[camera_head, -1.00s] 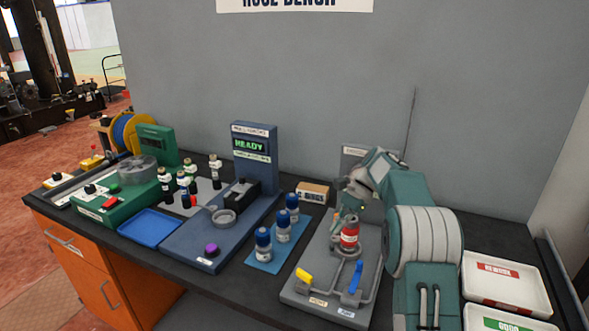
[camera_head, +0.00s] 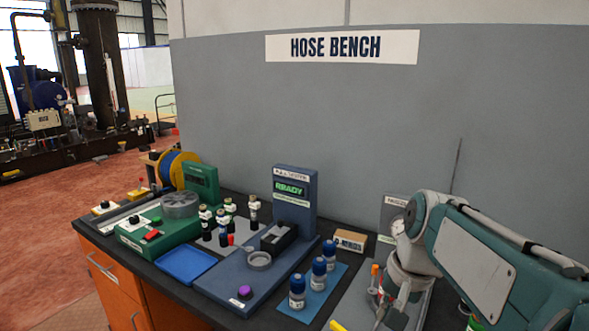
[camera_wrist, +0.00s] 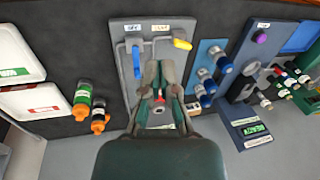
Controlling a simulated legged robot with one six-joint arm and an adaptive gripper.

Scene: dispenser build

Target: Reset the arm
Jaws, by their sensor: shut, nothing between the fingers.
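My arm reaches in from the right in the head view, with my gripper (camera_head: 382,312) low over the grey fixture plate (camera_head: 345,312). In the wrist view my gripper (camera_wrist: 158,88) is shut, with its fingers together and empty. The fixture plate (camera_wrist: 125,50) lies beyond the fingers there, with a blue lever (camera_wrist: 136,62) and a yellow lever (camera_wrist: 181,43). A small red spot shows by the fingers; I cannot tell what it is. An orange-tipped part (camera_head: 374,275) shows beside my gripper in the head view.
Bottles with orange caps (camera_wrist: 81,103) and white trays (camera_wrist: 20,55) lie to one side in the wrist view. Blue-capped bottles (camera_head: 318,272), a tester reading READY (camera_head: 296,200), a blue tray (camera_head: 187,265) and a green machine (camera_head: 160,232) stand left of my arm.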

